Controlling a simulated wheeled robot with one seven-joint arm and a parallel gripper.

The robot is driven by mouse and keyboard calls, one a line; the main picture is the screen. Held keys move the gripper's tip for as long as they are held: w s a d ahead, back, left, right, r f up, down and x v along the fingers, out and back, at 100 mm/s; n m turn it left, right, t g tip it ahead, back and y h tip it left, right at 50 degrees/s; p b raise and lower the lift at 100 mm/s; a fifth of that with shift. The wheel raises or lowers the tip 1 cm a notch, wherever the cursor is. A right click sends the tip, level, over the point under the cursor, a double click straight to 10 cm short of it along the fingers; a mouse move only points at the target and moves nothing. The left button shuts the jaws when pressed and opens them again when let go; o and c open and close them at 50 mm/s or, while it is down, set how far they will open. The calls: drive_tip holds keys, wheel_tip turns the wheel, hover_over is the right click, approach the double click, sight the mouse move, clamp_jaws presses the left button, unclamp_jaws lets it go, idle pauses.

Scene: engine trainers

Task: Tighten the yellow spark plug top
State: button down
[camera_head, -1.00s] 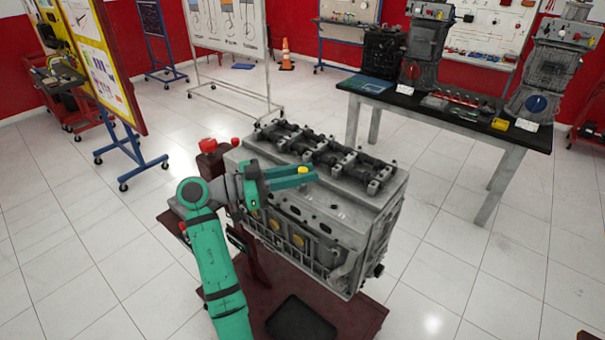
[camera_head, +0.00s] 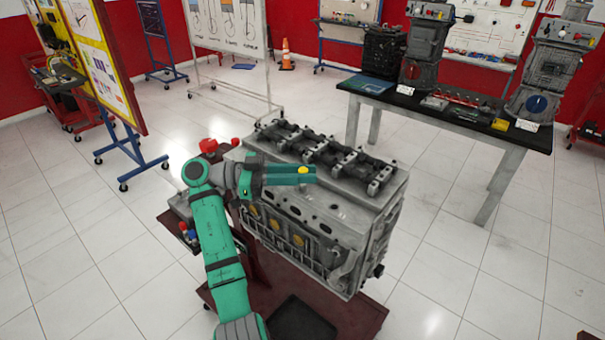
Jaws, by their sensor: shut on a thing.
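The yellow spark plug top (camera_head: 303,170) shows as a small yellow disc at the end of my gripper (camera_head: 306,175), over the near part of the engine's top face. My gripper is teal, lies level and points right, with its jaws shut on the yellow top. The grey engine block (camera_head: 365,213) stands beneath it. Below the yellow top, the plug's body and its hole are hidden by the gripper. Whether the plug is seated cannot be told from here. Two open holes show on the bare top face to the right of the gripper.
The engine sits on a dark red stand (camera_head: 355,318) with a black tray (camera_head: 298,320) low at the front. A row of dark valve gear (camera_head: 325,150) rises behind the gripper. A red part (camera_head: 208,145) stands left of the engine. A workbench (camera_head: 450,118) is at the back right.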

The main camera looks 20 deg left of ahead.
drive_tip(key=c, duration=1.6)
unclamp_jaws()
drive_tip(key=shift+f, duration=0.15)
drive_tip(key=v, duration=1.1)
drive_tip(key=shift+w+d, duration=0.1)
drive_tip(key=shift+d, duration=0.05)
